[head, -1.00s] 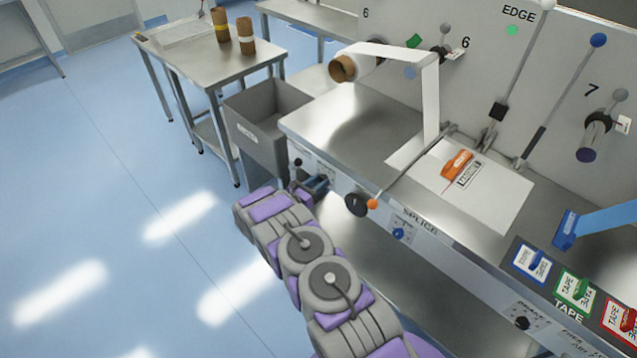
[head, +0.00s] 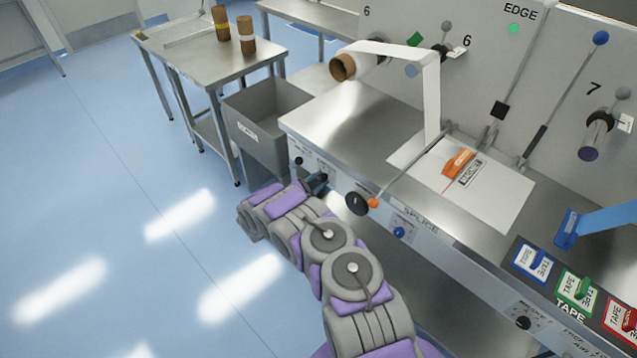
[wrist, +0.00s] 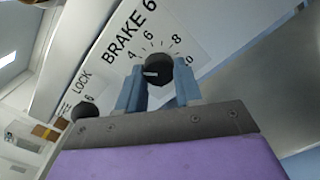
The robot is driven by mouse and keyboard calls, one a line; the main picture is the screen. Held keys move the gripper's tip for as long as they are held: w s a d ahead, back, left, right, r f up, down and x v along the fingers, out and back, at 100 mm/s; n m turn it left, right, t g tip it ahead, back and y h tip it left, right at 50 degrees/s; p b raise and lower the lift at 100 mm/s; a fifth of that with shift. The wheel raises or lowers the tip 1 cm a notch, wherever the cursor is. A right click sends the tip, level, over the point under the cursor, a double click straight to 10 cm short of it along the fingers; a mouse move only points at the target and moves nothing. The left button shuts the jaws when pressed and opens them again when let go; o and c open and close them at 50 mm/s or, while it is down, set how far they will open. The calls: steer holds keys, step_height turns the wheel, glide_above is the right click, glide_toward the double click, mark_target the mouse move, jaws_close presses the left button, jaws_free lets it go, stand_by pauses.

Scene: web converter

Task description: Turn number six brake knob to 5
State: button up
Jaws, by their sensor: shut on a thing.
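The brake 6 knob (wrist: 157,70) is a black knob on a white dial plate marked "BRAKE 6" in the wrist view. The numbers 4, 6, 8 and 10 show around it, and a pale pointer mark on the knob faces the left side; I cannot tell its exact setting. My gripper (wrist: 158,88) has its two blue-grey fingers on either side of the knob, shut on it. In the head view my gripper (head: 317,183) is at the front panel of the steel bench, and the knob is hidden there.
A black lock knob (wrist: 84,110) sits left of the dial. In the head view a black handwheel (head: 357,203) with an orange handle (head: 374,203) is right of my gripper. A grey bin (head: 262,110) stands behind left. The blue floor (head: 100,200) at left is clear.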

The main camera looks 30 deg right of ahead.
steer(key=m+b, duration=0.1)
steer(key=m, duration=0.2)
steer(key=shift+w+m, duration=0.1)
steer(key=shift+m, duration=0.2)
steer(key=shift+m+b, duration=0.5)
steer(key=shift+m, duration=1.3)
steer(key=o, duration=1)
steer(key=shift+o, duration=0.2)
steer(key=p+v, duration=0.3)
steer(key=v, duration=1.4)
steer(key=shift+a+p, duration=0.25)
steer(key=shift+p, duration=0.1)
steer(key=shift+d+r, duration=0.1)
